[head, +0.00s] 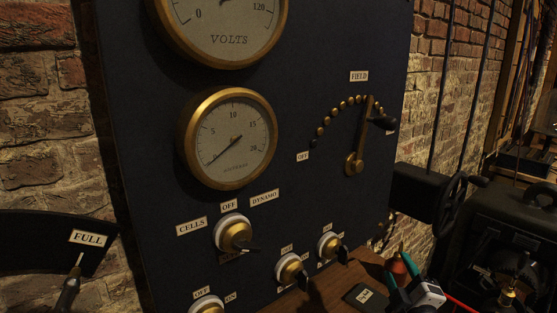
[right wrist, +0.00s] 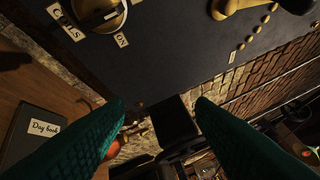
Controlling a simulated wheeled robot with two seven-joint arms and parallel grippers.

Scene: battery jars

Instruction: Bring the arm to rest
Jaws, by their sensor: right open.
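My right gripper (head: 402,271) shows at the bottom right of the head view, in front of and below the dark panel. Its teal fingers are spread apart in the right wrist view (right wrist: 160,106), with nothing held between them. A black block lies beyond the gap. The brass field arm (head: 358,145) is on the panel, upright and leaning slightly right, its black knob (head: 384,122) at the right end of the arc of studs. My gripper is well below it and apart from it. My left gripper is not in view.
The panel (head: 330,30) carries two brass gauges and several brass switches (head: 234,233). A wooden shelf (head: 318,292) below holds a dark day book (head: 360,297), also in the right wrist view (right wrist: 38,132). A black handwheel (head: 452,200) and dark machinery stand at right.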

